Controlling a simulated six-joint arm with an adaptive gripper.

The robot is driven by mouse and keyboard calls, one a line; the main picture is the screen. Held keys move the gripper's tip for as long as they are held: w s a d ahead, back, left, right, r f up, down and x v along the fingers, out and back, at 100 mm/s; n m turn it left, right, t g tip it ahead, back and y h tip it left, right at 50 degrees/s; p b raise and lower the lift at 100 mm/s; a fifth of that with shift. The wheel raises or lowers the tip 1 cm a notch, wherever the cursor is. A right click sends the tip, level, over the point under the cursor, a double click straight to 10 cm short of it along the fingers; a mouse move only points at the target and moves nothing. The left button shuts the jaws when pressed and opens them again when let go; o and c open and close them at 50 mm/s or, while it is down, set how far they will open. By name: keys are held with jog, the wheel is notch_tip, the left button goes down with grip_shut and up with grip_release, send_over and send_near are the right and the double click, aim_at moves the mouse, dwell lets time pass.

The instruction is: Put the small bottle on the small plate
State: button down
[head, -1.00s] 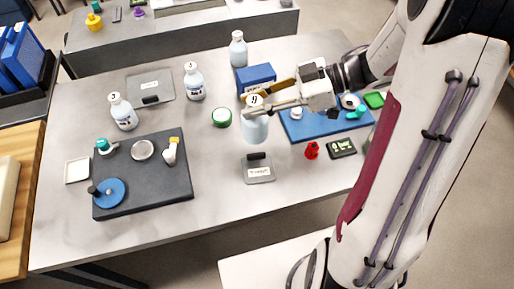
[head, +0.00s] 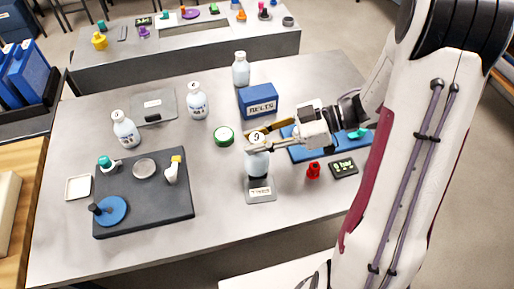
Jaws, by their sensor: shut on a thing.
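My gripper (head: 258,142) is shut on a pale blue-white bottle (head: 258,163) near its neck, under a white cap marked with a dark figure. The bottle is upright. The small grey plate (head: 262,195), with a printed label at its front, lies on the table under the bottle in this view. The bottle hides the back part of the plate. I cannot tell whether the bottle's base touches the plate or hangs just above it.
Three similar bottles stand apart: left (head: 126,130), middle (head: 197,102) and back (head: 241,70). A blue box (head: 258,100) marked BELTS is behind my gripper. A red piece (head: 313,170) and a dark display (head: 344,168) are to the right. A dark mat (head: 145,215) holds parts at left.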

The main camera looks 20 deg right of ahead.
jog(key=shift+f, duration=0.15)
jog(key=shift+f, duration=1.75)
jog(key=c, duration=1.7)
grip_release()
jog(key=shift+f, duration=0.1)
jog(key=shift+v, duration=6.1)
jog(key=shift+a, duration=0.1)
